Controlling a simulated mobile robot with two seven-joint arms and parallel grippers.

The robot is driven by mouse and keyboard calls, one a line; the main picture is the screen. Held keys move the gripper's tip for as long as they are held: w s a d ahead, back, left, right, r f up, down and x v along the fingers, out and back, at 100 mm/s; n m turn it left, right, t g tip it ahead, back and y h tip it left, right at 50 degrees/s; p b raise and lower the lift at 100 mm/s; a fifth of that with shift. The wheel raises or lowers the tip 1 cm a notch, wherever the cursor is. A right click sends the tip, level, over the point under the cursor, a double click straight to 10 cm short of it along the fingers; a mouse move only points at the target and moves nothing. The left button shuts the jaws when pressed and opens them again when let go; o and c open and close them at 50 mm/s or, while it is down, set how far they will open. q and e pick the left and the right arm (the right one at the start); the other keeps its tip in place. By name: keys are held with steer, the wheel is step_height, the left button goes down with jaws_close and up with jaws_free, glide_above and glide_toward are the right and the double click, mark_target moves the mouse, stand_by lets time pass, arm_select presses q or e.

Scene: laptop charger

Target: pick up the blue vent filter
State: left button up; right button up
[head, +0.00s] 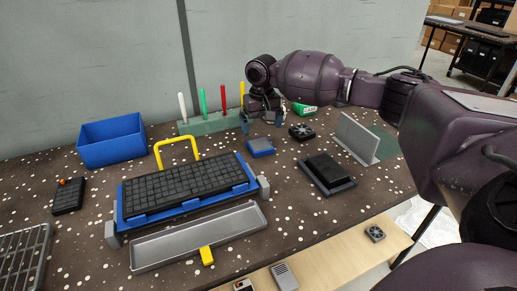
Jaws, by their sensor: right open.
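The blue vent filter (260,148) is a small flat blue square lying on the dark speckled table, right of the black keyboard. My right gripper (262,124) is behind and above the filter in the head view, with its fingers apart and nothing seen between them. A gap shows between the fingers and the filter. My left gripper is not in the view.
A rack (212,125) of coloured upright tools stands just left of my right gripper. A small black fan (301,132) is right of the filter. The keyboard (183,186) sits in a blue frame, with a grey tray (200,238) in front. A grey upright plate (357,140) stands at right.

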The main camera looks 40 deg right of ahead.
mark_target(262, 146)
step_height(262, 146, down, 4)
steer(key=shift+r+b, duration=0.25)
steer(key=shift+b, duration=0.1)
step_height(262, 146, down, 4)
steer(key=shift+w+d+f+b, duration=0.1)
steer(key=shift+f+b, duration=0.1)
steer(key=shift+b, duration=0.55)
steer(key=shift+f, duration=0.15)
steer(key=shift+r, duration=0.2)
steer(key=shift+c, duration=0.8)
steer(key=c, duration=0.8)
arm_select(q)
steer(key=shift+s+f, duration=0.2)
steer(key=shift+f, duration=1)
arm_select(e)
steer(key=shift+o, duration=0.2)
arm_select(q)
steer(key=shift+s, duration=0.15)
